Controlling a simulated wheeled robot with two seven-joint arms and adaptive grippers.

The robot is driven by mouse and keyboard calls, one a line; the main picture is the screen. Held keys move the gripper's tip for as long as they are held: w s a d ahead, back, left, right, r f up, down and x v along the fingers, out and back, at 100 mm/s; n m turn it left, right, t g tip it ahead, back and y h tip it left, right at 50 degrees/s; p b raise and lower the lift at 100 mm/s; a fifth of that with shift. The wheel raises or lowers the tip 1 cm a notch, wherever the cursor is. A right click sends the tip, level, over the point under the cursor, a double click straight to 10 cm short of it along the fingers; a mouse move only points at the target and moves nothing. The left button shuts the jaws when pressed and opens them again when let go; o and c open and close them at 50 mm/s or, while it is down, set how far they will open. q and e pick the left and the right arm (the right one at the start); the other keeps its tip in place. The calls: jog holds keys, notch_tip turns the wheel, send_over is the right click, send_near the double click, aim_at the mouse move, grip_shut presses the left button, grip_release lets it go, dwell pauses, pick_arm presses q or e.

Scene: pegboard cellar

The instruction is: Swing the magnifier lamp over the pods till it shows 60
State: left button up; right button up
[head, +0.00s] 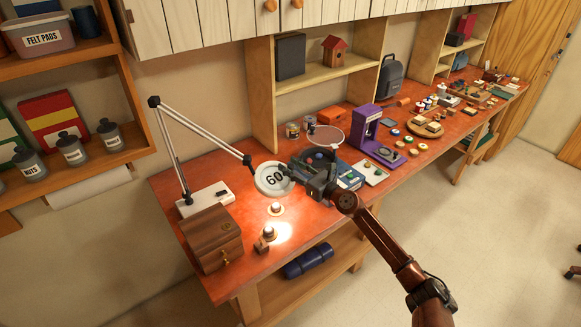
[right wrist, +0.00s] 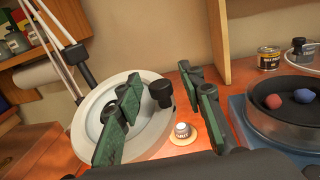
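Two small pods, the nearer pod (head: 268,232) and the farther pod (head: 276,207), stand on the table below the head; one pod (right wrist: 182,130) shows in the wrist view. My right gripper (right wrist: 165,112) is open, its green-padded fingers either side of the knob in the picture; contact is unclear. My left gripper is out of view.
A wooden box (head: 212,240) stands by the lamp base on the red table. A dark pan (right wrist: 290,115) with two balls is right of my gripper. A purple machine (head: 368,135) stands farther right. A bright light patch falls near the nearer pod.

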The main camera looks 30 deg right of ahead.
jog(key=v, duration=1.2)
